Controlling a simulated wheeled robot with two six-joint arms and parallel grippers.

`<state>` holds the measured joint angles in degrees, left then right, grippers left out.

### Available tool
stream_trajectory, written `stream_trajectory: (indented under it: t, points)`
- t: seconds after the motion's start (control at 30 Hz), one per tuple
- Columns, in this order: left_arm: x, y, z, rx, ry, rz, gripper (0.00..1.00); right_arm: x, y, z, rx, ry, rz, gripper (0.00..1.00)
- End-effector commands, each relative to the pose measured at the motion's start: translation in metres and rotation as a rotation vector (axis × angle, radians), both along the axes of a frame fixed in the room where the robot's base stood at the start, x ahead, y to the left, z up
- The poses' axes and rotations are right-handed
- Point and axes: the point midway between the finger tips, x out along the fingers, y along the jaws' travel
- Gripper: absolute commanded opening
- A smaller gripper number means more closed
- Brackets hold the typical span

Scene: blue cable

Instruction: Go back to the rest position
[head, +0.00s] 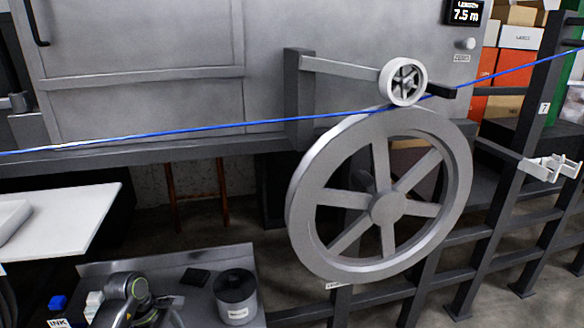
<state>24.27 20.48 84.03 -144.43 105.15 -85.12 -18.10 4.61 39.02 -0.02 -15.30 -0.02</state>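A blue cable (220,126) runs taut across the head view, from the left edge up to the upper right edge. It passes between a small white spoked roller (404,82) and the top of a large grey spoked wheel (297,209). A dark arm joint with a green ring, which looks like part of one of my arms, shows at the bottom left over a grey tray. I see no gripper fingers there, and neither gripper can be made out in the view.
A white table (75,225) stands at left. The grey tray (190,258) holds a dark can (236,297). Dark metal framing (470,235) and a pale bracket (548,167) stand at right.

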Motion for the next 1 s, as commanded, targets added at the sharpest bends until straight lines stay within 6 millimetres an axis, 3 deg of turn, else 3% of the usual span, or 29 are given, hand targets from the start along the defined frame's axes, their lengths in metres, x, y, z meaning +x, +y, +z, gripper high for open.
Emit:
stream_trajectory:
  t: [0.27,0.43,0.57,0.67,0.83,1.0]
  points:
    - [-0.01,-0.051,-0.032,-0.334,0.043,0.216,0.8,0.002,0.0,0.008,0.0,-0.002,0.001,0.25]
    - [-0.018,-0.088,-0.05,-0.672,0.144,0.538,0.8,-0.002,0.0,0.014,0.0,0.005,0.001,0.25]
    - [-0.019,-0.1,-0.061,-0.931,0.263,0.872,0.8,-0.003,0.0,0.02,0.0,0.004,0.001,0.25]
    - [-0.021,-0.095,-0.073,-1.11,0.37,1.162,0.8,-0.002,0.0,0.024,0.001,0.0,0.001,0.25]
    - [-0.034,-0.064,-0.112,-1.362,0.572,1.719,0.8,-0.002,0.0,0.031,0.001,-0.006,0.002,0.25]
    - [-0.08,-0.016,-0.176,-1.534,0.768,2.348,0.8,-0.004,0.0,0.038,0.001,-0.003,0.001,0.25]
